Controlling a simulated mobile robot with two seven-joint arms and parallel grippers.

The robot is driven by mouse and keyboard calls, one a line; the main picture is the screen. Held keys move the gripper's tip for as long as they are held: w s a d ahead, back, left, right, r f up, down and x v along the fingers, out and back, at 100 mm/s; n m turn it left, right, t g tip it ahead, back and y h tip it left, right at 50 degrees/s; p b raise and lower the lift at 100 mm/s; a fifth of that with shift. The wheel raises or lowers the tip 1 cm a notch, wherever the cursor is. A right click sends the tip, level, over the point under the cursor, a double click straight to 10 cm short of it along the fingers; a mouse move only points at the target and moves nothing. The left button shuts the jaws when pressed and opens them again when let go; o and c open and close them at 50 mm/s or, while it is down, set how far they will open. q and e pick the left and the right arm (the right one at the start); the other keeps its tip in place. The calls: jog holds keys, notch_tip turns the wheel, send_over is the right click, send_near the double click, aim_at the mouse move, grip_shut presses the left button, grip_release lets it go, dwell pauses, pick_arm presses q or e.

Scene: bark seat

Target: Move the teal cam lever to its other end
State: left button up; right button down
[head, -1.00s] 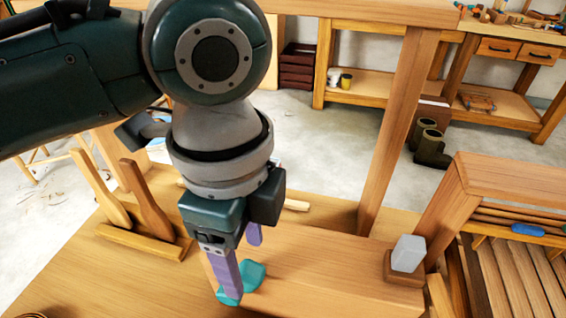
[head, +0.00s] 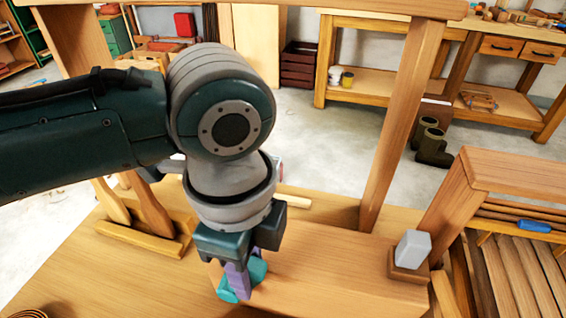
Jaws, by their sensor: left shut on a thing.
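The teal cam lever (head: 257,272) sits at the left end of the wooden beam block on the bench, with its lower part showing at the beam's near left corner. My left gripper (head: 240,284) points down with its purple fingers shut on the lever. The fingers and the gripper body hide part of the lever. My right gripper is not in view.
The wooden beam (head: 330,265) runs right from the lever to a small block with a grey piece (head: 412,249) on top. A wooden post (head: 400,130) rises behind it. A slatted wooden rack (head: 510,190) stands at the right. Wooden paddles stand at the left.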

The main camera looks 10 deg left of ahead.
pick_arm(q)
grip_shut()
dwell(0.8)
